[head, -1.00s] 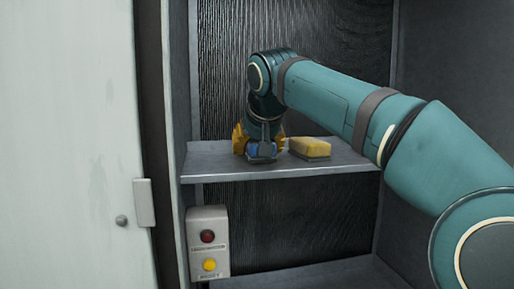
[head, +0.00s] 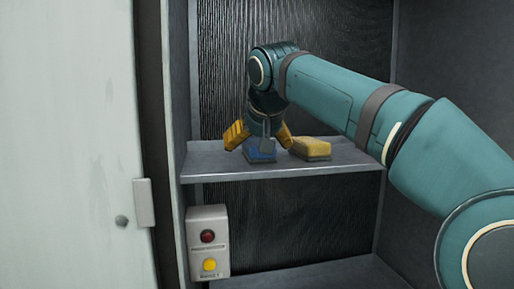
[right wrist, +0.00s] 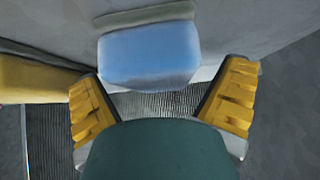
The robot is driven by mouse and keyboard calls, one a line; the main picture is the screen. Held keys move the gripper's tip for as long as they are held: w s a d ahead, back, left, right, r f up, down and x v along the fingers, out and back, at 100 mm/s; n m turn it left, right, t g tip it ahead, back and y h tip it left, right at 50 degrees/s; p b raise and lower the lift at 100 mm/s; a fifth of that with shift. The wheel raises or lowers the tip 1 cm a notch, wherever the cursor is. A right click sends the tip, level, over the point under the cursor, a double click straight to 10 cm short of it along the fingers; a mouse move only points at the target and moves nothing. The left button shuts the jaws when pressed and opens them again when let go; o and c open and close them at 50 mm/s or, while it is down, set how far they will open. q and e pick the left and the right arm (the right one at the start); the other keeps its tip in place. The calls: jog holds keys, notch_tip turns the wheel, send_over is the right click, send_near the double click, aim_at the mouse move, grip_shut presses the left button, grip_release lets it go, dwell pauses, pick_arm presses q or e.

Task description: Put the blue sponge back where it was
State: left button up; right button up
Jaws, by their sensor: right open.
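The blue sponge (head: 260,155) lies on the grey shelf (head: 215,168), left of a yellow sponge (head: 311,148). It also shows in the right wrist view (right wrist: 150,57). My right gripper (head: 259,142) is just above the blue sponge, pointing down, with its yellow fingers spread open to either side. In the right wrist view the open fingers (right wrist: 162,95) stand apart from the blue sponge's sides. The blue sponge's upper part is partly hidden by the gripper in the head view. My left gripper is not in view.
A switch box with a red and a yellow button (head: 208,243) is below the shelf on the left. A pale door (head: 70,140) stands open at the left. The cabinet's right wall (head: 455,70) bounds the space.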

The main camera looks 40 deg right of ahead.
jog(key=v, duration=1.1)
jog(key=shift+f, duration=0.15)
